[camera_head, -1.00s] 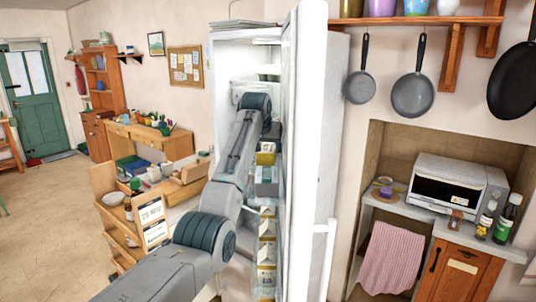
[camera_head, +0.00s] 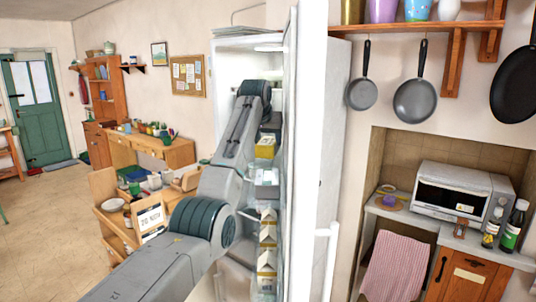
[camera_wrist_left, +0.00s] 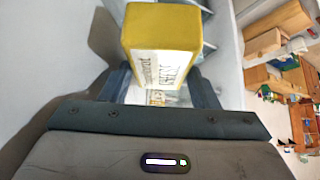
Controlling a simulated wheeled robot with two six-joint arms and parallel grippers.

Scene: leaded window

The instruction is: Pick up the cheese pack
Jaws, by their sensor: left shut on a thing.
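The cheese pack (camera_wrist_left: 160,28) is a yellow block with a pale printed label, in the left wrist view. It sits between the two dark fingers of my left gripper (camera_wrist_left: 160,80), which is shut on it. In the head view the yellow pack (camera_head: 265,147) shows beside the open fridge door, below my left wrist. My left gripper (camera_head: 269,127) shows there only as a small dark part above the pack, mostly hidden by my arm. My right gripper is in neither view.
The fridge door (camera_head: 308,150) stands open close to the right of my arm. A pale box (camera_head: 266,184) and cartons (camera_head: 267,250) stand below the pack on the door side. A wooden cart (camera_head: 125,215) stands left of my arm.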

